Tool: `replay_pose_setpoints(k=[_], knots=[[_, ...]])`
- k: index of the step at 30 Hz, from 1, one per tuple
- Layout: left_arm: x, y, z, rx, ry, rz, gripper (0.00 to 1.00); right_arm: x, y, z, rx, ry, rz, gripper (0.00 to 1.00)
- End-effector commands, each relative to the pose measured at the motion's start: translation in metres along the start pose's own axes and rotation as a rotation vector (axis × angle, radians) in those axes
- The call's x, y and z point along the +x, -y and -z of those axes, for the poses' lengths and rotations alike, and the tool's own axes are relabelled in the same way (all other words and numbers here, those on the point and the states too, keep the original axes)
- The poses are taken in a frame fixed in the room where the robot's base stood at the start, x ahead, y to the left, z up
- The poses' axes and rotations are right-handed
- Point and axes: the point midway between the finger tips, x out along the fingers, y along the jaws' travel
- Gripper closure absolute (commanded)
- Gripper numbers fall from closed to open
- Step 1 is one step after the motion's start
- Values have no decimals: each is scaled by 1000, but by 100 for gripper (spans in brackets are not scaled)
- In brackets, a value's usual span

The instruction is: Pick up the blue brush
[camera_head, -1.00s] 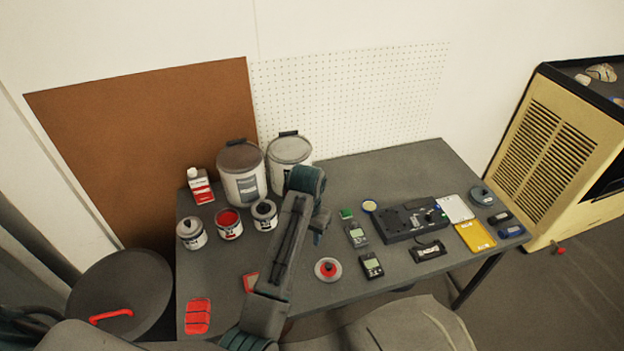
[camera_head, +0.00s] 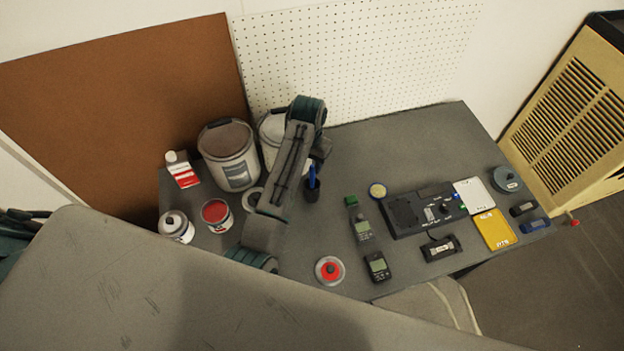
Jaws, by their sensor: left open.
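A blue brush (camera_head: 312,174) stands roughly upright in a small dark cup (camera_head: 311,191) on the grey table, in front of the lidded buckets. Only its blue upper part shows. My left arm reaches over the table just left of the brush. My left gripper (camera_head: 321,149) hangs from the arm's far end, just above and behind the brush in the picture. It is open, and I see nothing held in it; its fingertips are small and partly hidden by the arm. I cannot tell whether it touches the brush. My right gripper is not in view.
Two large buckets (camera_head: 228,158) stand behind the arm. A red paint can (camera_head: 216,214), a lidded can (camera_head: 176,226) and a red-and-white bottle (camera_head: 182,170) are at left. The back right table is clear.

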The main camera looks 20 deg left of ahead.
Motion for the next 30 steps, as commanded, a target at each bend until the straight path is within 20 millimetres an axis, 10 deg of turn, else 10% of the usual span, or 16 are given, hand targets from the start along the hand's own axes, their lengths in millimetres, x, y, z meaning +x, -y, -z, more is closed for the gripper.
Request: replay_pose_setpoints(k=[26,30], knots=[[66,-8,5,0,-1,-1,58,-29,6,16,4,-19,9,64],[66,-7,5,0,-1,-1,79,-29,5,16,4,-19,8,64]])
